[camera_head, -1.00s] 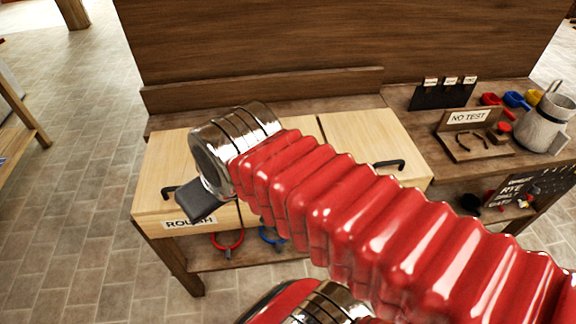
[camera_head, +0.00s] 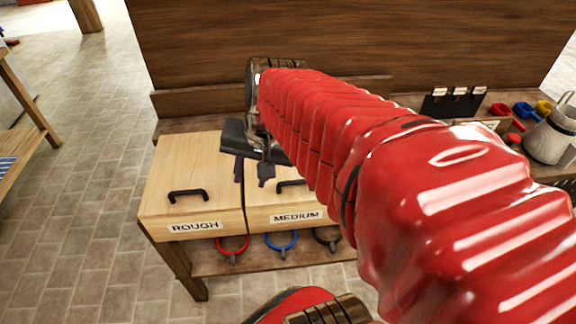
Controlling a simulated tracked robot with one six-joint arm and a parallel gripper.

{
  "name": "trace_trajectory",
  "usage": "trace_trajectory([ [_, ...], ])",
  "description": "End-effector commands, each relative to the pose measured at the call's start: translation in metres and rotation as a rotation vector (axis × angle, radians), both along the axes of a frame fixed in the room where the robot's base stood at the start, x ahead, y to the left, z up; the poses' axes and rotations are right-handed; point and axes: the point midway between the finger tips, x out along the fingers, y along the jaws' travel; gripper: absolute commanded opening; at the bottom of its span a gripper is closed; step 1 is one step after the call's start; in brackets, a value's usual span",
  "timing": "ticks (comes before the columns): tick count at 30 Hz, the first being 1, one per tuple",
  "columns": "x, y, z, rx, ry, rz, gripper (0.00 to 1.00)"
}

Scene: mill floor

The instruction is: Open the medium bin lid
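The medium bin lid (camera_head: 262,196) is pale wood and lies shut on the bench. The MEDIUM label (camera_head: 297,216) is on the front below it. Its black bar handle (camera_head: 290,184) is partly hidden by my red arm, which also covers the lid's right part. My gripper (camera_head: 252,182) points down over the left part of this lid, near the seam with the rough lid and left of the handle. Its two dark fingers are apart with nothing seen between them. How high they are above the lid is hard to tell.
The rough bin lid (camera_head: 190,160), with its own black handle (camera_head: 188,195), is shut at the left. Red (camera_head: 232,245) and blue (camera_head: 281,241) ring-shaped tools hang below. A metal jug (camera_head: 552,135) and coloured scoops (camera_head: 524,108) stand at the right. A wooden panel (camera_head: 350,40) rises behind.

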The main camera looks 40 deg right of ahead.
Motion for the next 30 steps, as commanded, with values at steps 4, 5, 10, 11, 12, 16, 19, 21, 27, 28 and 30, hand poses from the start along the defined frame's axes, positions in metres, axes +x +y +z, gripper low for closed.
trace_trajectory([
  [4,0.007,-0.036,-0.008,0.106,0.039,-0.226,0.31],
  [5,0.008,-0.043,-0.010,0.127,0.047,-0.269,0.31],
  [10,0.011,-0.086,-0.020,0.250,0.079,-0.524,0.31],
  [11,0.011,-0.094,-0.023,0.273,0.083,-0.569,0.31],
  [12,0.011,-0.105,-0.025,0.302,0.089,-0.628,0.31],
  [16,0.008,-0.141,-0.035,0.401,0.106,-0.822,0.31],
  [19,0.002,-0.168,-0.043,0.477,0.117,-0.968,0.31],
  [21,-0.002,-0.186,-0.048,0.524,0.121,-1.058,0.31],
  [27,-0.011,-0.214,-0.057,0.607,0.127,-1.207,0.31],
  [28,-0.011,-0.216,-0.057,0.612,0.127,-1.215,0.31],
  [30,-0.012,-0.218,-0.058,0.618,0.128,-1.225,0.31],
])
